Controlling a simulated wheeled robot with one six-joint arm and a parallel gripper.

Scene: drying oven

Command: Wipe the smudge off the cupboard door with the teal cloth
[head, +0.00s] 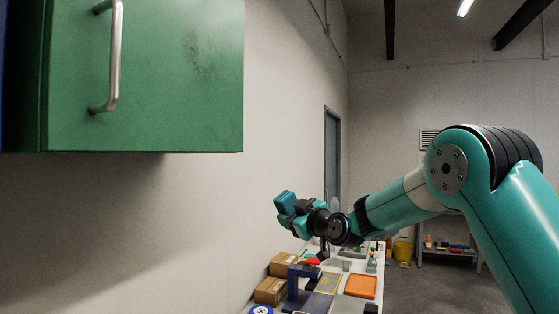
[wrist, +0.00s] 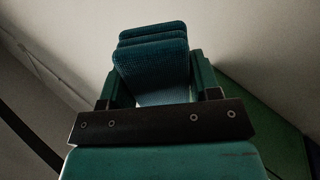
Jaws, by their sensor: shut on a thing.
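The green cupboard door (head: 150,90) with a metal bar handle (head: 114,60) fills the upper left of the head view. A dark smudge (head: 196,58) shows on its upper right part. My gripper (head: 291,211) is below and to the right of the cupboard, apart from it, and is shut on the folded teal cloth (head: 285,201). In the wrist view the folded cloth (wrist: 152,62) sits between both fingers and sticks out past them. A green surface (wrist: 265,125) shows at the lower right of the wrist view; it looks like the cupboard.
A bench below my gripper holds cardboard boxes (head: 270,291), a blue frame-like stand (head: 302,278), an orange tray (head: 361,286) and bottles. A low shelf (head: 450,250) and a yellow bucket (head: 403,250) stand farther back. The space between gripper and cupboard looks clear.

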